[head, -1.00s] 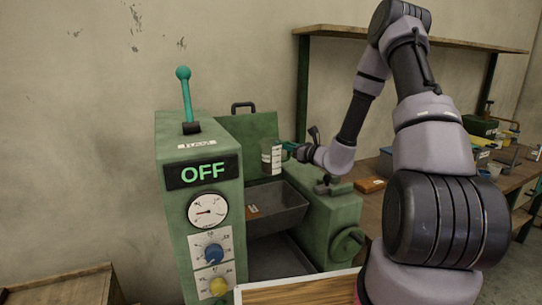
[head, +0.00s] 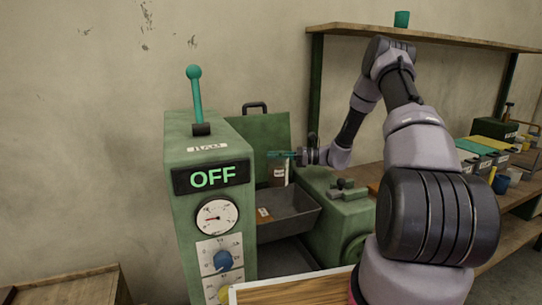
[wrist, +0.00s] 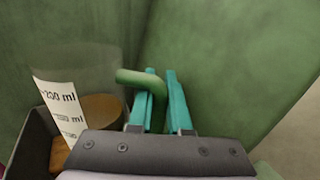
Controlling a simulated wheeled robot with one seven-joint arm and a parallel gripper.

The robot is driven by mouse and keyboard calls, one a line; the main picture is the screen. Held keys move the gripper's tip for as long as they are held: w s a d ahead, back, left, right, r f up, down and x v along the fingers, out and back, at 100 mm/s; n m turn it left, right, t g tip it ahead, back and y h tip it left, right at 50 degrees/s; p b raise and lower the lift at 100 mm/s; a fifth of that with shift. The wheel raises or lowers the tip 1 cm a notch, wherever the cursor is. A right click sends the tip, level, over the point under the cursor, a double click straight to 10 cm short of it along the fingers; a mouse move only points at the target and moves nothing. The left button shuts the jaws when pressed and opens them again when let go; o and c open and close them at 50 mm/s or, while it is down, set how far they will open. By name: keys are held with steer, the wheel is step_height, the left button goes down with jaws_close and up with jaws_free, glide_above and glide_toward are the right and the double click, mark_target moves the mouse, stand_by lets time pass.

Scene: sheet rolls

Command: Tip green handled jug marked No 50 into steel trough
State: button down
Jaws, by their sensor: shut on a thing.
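The clear jug (head: 279,174) with a white label and dark contents hangs above the steel trough (head: 300,222), near its back, and looks roughly upright. In the wrist view the jug's white scale (wrist: 58,106) reads 200 ml at the top, and something brown shows behind it. My gripper (head: 272,154) reaches in from the right, its teal fingers shut on the jug's green handle (wrist: 130,76). A small orange and white tag (head: 264,214) shows in the trough. I cannot read a No 50 marking.
The green machine (head: 180,170) stands left of the trough, with an OFF display, a gauge, knobs and a raised teal lever (head: 195,92). A green panel (head: 265,133) rises behind. A workbench (head: 520,190) with several containers is at right. A green cup (head: 401,19) stands on the shelf.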

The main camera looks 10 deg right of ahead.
mark_target(268, 162)
steer(key=s+n+h, duration=0.1)
steer(key=n, duration=0.3)
steer(key=s+a+n+t+h, duration=0.1)
steer(key=n, duration=0.3)
steer(key=s+a+n, duration=0.1)
steer(key=s+n, duration=0.1)
steer(key=n, duration=0.2)
steer(key=shift+a+r+n+h, duration=0.1)
steer(key=shift+r+n+h, duration=0.2)
steer(key=shift+r+h, duration=0.1)
steer(key=s+n, duration=0.1)
steer(key=s+a+n+t, duration=0.1)
steer(key=s, duration=0.1)
steer(key=s+a+n, duration=0.1)
steer(key=n, duration=0.1)
steer(key=shift+s+a+r+t+h, duration=0.1)
steer(key=shift+s+r+t+h, duration=0.1)
steer(key=shift+s+t+h, duration=0.1)
steer(key=shift+s+a+n+t, duration=0.15)
steer(key=shift+s+a+n, duration=0.15)
steer(key=shift+s+n, duration=0.25)
steer(key=shift+s+a+n+t, duration=0.15)
steer(key=shift+s+a+n, duration=0.2)
steer(key=shift+n, duration=0.3)
steer(key=shift+d, duration=0.1)
